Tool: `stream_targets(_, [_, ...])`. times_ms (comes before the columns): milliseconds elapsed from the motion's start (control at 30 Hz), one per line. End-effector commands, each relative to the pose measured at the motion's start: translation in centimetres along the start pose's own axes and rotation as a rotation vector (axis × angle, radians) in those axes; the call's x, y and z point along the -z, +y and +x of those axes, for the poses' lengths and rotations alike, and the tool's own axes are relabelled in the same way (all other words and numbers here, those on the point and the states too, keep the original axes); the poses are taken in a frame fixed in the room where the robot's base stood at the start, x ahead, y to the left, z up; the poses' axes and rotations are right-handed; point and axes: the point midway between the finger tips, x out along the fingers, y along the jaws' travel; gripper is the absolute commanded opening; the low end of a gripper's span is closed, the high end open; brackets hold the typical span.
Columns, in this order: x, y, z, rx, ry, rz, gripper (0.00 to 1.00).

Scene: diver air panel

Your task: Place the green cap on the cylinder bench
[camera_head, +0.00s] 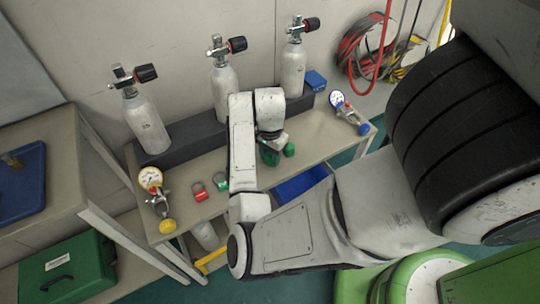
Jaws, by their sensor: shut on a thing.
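The cylinder bench (322,130) is a beige table along the wall, with three pale cylinders at its back. My gripper (277,148) is over the middle of the bench, pointing down, partly hidden by my own wrist. It is shut on the green cap (289,150), a small round bright green piece showing at its right side. A darker green rounded part (268,156) shows just under the gripper. I cannot tell how it joins the cap, or whether the cap touches the bench top.
A yellow-capped gauge regulator (152,181) lies at the bench's left end, a blue-capped one (339,101) at the right. A red padlock (199,194) and a green one (220,181) lie left of my arm. The cylinders (147,124) stand in a dark rack.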

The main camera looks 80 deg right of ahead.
Motion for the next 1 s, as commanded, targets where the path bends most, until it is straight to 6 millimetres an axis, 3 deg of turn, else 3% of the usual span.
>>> stream_targets(367, [0.0,0.0,0.5,-0.001,0.000,-0.001,0.10])
stream_targets(400, [0.0,0.0,0.4,0.000,0.000,-0.001,0.41])
stream_targets(633, [0.0,0.0,0.4,0.000,0.000,-0.001,0.63])
stream_targets(1000, [0.0,0.0,-0.6,0.002,0.002,0.000,0.63])
